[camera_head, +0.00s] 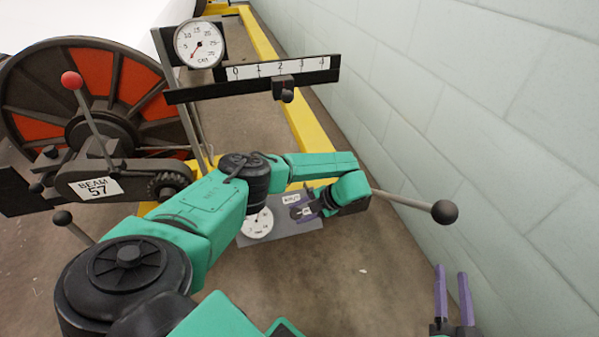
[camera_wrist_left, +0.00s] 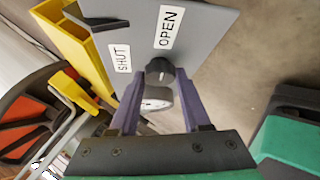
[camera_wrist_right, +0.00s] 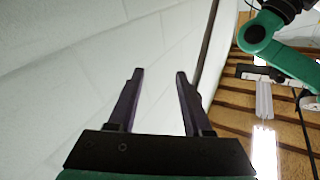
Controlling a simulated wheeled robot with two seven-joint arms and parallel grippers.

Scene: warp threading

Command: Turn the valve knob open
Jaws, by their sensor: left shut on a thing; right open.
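The black valve knob (camera_wrist_left: 159,68) sits on a grey panel (camera_wrist_left: 205,60) in the left wrist view. The panel carries a SHUT label (camera_wrist_left: 121,57) and an OPEN label (camera_wrist_left: 169,27). My left gripper (camera_wrist_left: 158,76) has a purple finger on each side of the knob and is shut on it. In the head view the left gripper (camera_head: 304,207) is over the panel (camera_head: 290,236), and the knob is hard to make out. My right gripper (camera_head: 452,271) is open and empty near the wall at lower right; it also shows in the right wrist view (camera_wrist_right: 160,75).
A white dial (camera_head: 257,223) is on the panel. A rod with a black ball (camera_head: 445,212) extends right of my left wrist. A gauge (camera_head: 200,44) and a numbered scale bar (camera_head: 275,70) stand behind. The beam wheel (camera_head: 85,85) is at left, the block wall (camera_head: 460,90) at right.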

